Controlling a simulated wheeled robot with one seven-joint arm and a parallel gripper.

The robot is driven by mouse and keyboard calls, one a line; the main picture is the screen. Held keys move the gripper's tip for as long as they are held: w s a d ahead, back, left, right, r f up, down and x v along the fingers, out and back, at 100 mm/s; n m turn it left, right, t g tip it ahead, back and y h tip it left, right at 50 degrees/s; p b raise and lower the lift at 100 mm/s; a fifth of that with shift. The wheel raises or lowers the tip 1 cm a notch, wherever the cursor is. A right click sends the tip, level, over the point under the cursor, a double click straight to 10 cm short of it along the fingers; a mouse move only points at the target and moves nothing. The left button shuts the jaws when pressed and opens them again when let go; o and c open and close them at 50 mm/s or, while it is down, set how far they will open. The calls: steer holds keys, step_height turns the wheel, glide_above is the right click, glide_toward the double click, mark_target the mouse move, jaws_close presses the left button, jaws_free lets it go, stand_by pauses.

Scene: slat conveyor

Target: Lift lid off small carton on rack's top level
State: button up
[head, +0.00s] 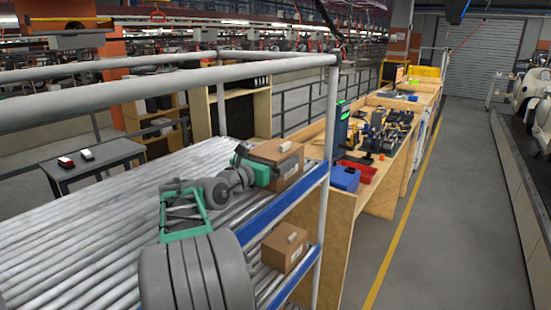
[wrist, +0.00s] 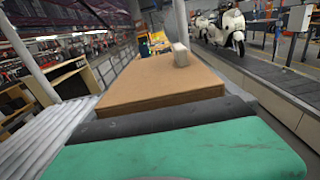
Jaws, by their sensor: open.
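A small brown carton (head: 277,168) with a lid stands on the rack's top level near its right end. A pale block-like handle (head: 286,147) sits on the lid. My gripper (head: 257,165), green and grey, is open at the carton's left side. In the wrist view the lid's flat brown top (wrist: 160,82) lies just beyond the green and dark gripper parts, with the pale handle (wrist: 181,54) at its far end. The gripper is apart from the handle. I cannot tell whether it touches the carton, and its fingertips are partly hidden.
The rack's top roller level (head: 80,215) is clear to the left. A second carton (head: 285,248) with a pale handle sits on the level below. A white rack post (head: 326,140) and top rail (head: 170,80) stand close by. A workbench with bins (head: 345,178) lies beyond.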

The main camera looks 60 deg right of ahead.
steer(key=shift+c, duration=0.3)
steer(key=c, duration=0.9)
